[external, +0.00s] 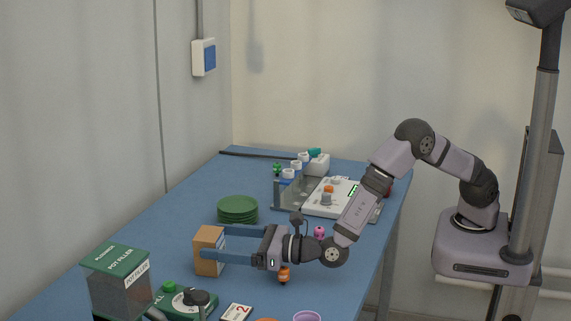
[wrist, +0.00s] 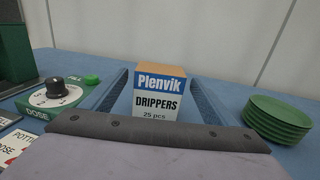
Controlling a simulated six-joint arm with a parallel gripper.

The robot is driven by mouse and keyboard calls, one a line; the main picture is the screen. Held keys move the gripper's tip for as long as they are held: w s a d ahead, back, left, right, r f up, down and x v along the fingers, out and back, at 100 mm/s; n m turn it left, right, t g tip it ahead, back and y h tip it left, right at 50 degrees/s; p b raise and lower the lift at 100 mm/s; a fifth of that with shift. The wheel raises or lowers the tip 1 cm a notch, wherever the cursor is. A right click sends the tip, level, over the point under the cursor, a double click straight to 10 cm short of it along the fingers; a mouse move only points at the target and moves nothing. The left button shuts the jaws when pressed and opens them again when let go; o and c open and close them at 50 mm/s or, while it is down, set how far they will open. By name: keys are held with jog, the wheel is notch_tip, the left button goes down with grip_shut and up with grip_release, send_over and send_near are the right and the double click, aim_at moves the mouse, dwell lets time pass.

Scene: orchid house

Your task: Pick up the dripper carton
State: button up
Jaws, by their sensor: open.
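The dripper carton (external: 209,250) is a small orange-brown box standing upright on the blue table. In the wrist view the carton (wrist: 158,98) shows a white and blue front reading "Plenvik DRIPPERS 25 pcs". My gripper (external: 218,244) is open and low over the table, with its blue fingers reaching along both sides of the carton. In the wrist view one finger is left of the carton and one right, with a gap showing on each side. The carton's lower part is hidden behind my gripper body in the wrist view.
A stack of green saucers (external: 238,209) stands close behind the carton; it is at the right in the wrist view (wrist: 277,120). The pot filler (external: 120,281) and its green dose dial box (external: 178,302) stand nearer. An orange figure-like piece (external: 284,275) is below my wrist.

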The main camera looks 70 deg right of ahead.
aim_at(223, 239)
jog(key=shift+w+a, duration=0.15)
jog(key=shift+w, duration=0.6)
jog(key=shift+w+a, duration=0.15)
jog(key=shift+w, duration=0.6)
jog(key=c, duration=1.2)
jog(key=shift+o, duration=0.2)
jog(key=shift+r, duration=0.1)
